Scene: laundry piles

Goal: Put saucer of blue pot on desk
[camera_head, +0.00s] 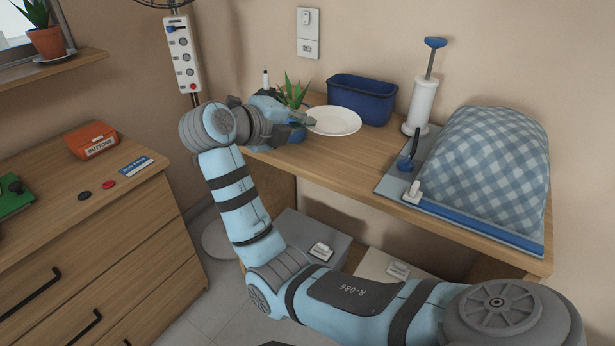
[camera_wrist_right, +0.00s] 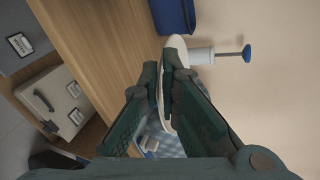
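The white saucer (camera_head: 336,121) is roughly level over the left part of the wooden worktop in the head view. My right gripper (camera_head: 306,121) has its fingertips at the saucer's left edge. In the right wrist view, the saucer (camera_wrist_right: 167,112) shows nearly edge-on between the closed fingers (camera_wrist_right: 163,80). I cannot tell how far it is above the wood. A green spiky plant (camera_head: 293,91) stands behind my gripper; its blue pot (camera_head: 297,134) is mostly hidden. My left gripper is not in view.
A dark blue bin (camera_head: 362,98), a white-and-blue pump (camera_head: 422,103) and a checked blue cloth mound (camera_head: 492,165) stand along the worktop (camera_head: 345,159). A wooden dresser (camera_head: 80,220) at left carries an orange box (camera_head: 91,140). A terracotta pot (camera_head: 47,42) sits on the sill.

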